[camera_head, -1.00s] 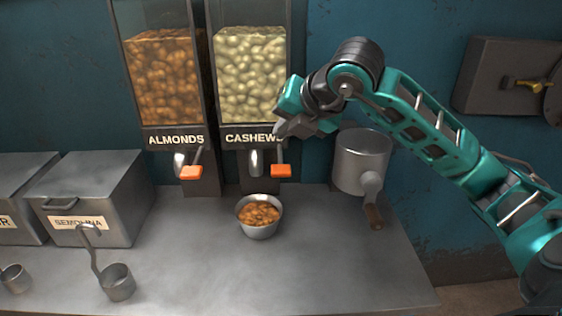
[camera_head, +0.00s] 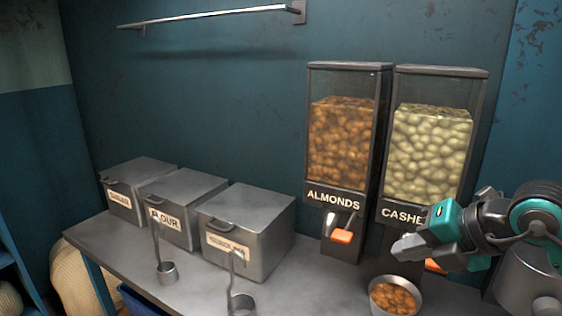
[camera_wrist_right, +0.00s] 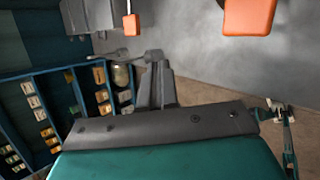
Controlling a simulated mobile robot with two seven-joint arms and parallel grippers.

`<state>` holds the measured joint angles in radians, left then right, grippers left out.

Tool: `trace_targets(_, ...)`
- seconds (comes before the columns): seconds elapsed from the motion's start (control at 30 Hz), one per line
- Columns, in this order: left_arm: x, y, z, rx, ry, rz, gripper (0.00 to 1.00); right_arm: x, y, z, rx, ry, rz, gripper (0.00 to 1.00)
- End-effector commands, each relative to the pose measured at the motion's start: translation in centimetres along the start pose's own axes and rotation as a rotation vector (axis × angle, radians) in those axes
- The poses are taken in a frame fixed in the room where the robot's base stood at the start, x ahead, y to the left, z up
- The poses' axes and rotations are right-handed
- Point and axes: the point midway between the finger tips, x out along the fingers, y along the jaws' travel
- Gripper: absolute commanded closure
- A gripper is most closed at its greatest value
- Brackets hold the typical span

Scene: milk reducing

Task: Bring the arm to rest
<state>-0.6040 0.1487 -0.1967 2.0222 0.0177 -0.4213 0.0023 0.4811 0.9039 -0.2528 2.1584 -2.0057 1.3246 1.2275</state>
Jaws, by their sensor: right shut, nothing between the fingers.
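My right gripper (camera_head: 405,248) is at the right of the head view, in front of the lower part of the cashew dispenser (camera_head: 432,140). Its fingers are shut and empty, pointing left. It covers the cashew spout and part of its orange lever (camera_head: 433,266). The gripper's shut grey fingers (camera_wrist_right: 156,85) also show in the right wrist view, with nothing between them. A metal bowl of almonds (camera_head: 396,297) stands on the counter below the gripper, apart from it. My left gripper is not in view.
The almond dispenser (camera_head: 345,140) stands left of the cashews, its orange lever (camera_head: 341,236) in front. Several lidded metal bins (camera_head: 246,230) line the counter at left. Metal scoops (camera_head: 242,304) stand before them. A wall rail (camera_head: 210,15) is above. Shelves (camera_wrist_right: 50,110) show in the right wrist view.

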Motion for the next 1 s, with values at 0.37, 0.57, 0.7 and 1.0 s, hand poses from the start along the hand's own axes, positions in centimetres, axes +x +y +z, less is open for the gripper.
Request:
trace_targets(0.37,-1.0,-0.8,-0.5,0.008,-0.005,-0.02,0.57,2.1,7.4,-10.1,0.572,0.423,0.884,1.0)
trace_targets(0.57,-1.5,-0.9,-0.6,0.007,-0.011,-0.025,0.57,4.4,2.2,-8.0,1.174,0.217,1.053,1.0)
trace_targets(0.7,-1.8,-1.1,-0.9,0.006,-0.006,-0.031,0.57,8.0,-5.9,-9.8,1.625,-0.006,0.931,1.0)
trace_targets(1.0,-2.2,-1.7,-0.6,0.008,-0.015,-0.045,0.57,11.9,-17.5,-20.4,2.156,-0.242,0.471,1.0)
